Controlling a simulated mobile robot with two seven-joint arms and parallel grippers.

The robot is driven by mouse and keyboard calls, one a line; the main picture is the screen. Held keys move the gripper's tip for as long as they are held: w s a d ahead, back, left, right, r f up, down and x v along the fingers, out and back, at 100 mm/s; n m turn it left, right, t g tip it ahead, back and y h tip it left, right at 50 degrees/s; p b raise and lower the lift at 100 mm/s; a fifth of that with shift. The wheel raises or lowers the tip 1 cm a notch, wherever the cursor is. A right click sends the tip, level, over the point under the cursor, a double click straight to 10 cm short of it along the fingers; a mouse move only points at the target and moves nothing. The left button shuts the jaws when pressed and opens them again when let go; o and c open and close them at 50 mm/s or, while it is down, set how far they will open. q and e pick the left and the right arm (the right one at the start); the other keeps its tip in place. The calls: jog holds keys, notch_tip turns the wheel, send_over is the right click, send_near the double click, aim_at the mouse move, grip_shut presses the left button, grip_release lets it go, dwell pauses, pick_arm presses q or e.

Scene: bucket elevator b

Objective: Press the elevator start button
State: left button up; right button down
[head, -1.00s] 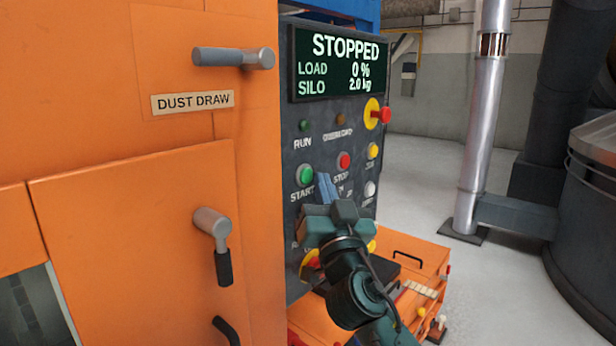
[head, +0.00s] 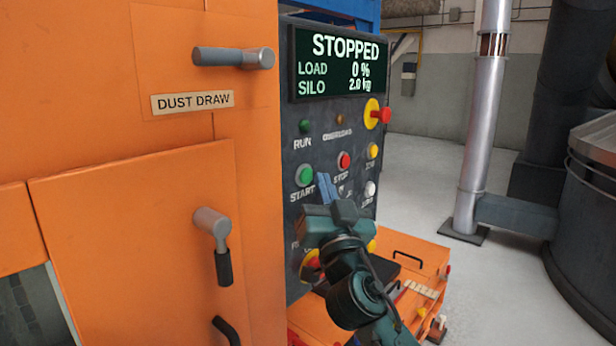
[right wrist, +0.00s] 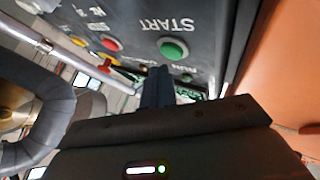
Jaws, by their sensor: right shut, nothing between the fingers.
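The green start button (head: 304,175) sits on the dark control panel (head: 294,232), above the label START. It also shows in the right wrist view (right wrist: 173,49), just beyond my fingertips. My right gripper (head: 325,188) is shut and empty, its blue fingers pointing up at the panel, below and right of the button. In the right wrist view the shut fingers (right wrist: 157,88) look apart from the button, though the exact gap is hard to tell. The display (head: 338,64) reads STOPPED, load 0 %, silo 2.0 kg. My left gripper is not in view.
A red stop button (head: 344,160) is close to the right of the start button. A red knob on a yellow base (head: 378,114) is higher up. Orange cabinet doors (head: 140,240) with handles fill the left. An orange toolbox (head: 425,262) is low on the right.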

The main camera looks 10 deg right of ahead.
jog(key=shift+w+a+b, duration=0.25)
jog(key=shift+w+b, duration=0.1)
jog(key=shift+w+a+b, duration=0.25)
jog(key=shift+w+b, duration=0.05)
dwell(0.8)
jog(key=shift+s+d, duration=0.5)
jog(key=shift+s, duration=0.15)
dwell(0.3)
jog(key=shift+s+d+p, duration=0.25)
jog(key=shift+s+d, duration=0.5)
jog(key=shift+s, duration=0.25)
jog(key=shift+s+d+p, duration=0.2)
jog(key=shift+s+d, duration=0.55)
jog(key=shift+s, duration=0.2)
